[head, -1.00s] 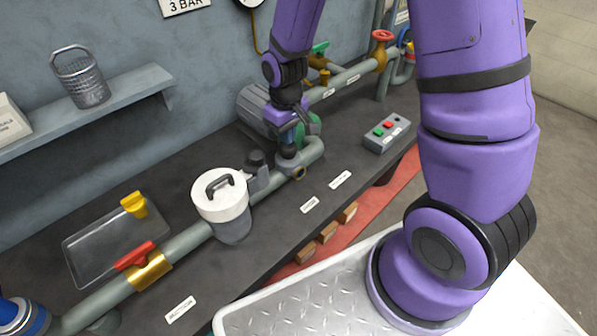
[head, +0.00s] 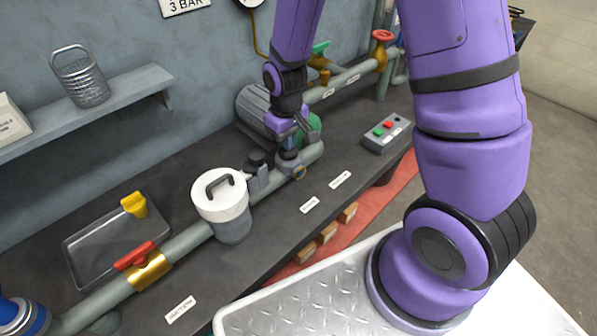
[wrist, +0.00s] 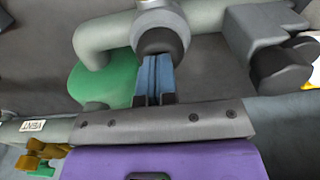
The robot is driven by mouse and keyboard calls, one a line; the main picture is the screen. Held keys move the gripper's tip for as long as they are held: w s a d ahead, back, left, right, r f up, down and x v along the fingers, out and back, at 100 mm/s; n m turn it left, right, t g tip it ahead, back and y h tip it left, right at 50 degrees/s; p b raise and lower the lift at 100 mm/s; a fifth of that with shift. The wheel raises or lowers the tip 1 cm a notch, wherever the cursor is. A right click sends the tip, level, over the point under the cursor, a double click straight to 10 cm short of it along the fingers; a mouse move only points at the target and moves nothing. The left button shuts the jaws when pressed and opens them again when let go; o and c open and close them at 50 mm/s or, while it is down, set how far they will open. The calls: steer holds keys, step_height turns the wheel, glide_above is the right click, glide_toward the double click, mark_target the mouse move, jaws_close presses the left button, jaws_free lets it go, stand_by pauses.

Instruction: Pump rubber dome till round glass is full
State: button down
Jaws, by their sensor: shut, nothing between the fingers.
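The rubber dome (wrist: 162,40) is dark and round-topped, on a grey pipe fitting; in the head view (head: 289,156) it is mostly behind my gripper. My gripper (head: 290,146) is over the dome from above. In the wrist view its blue fingers (wrist: 156,62) are shut together with nothing between them, their tips at the dome's top. I cannot tell how far the dome is pressed in.
A grey pot with a white lid (head: 220,196) and a black knob (head: 255,160) stand left of the dome. A green-ended motor (head: 262,110) is behind. A button box (head: 387,132) is at right. A red-handled valve (head: 136,256) and a tray (head: 92,285) are at left.

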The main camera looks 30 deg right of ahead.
stand_by(0.5)
steer(key=shift+r, duration=1.8)
steer(key=shift+f, duration=1.75)
steer(key=shift+r, duration=1.75)
step_height(320, 180, up, 7)
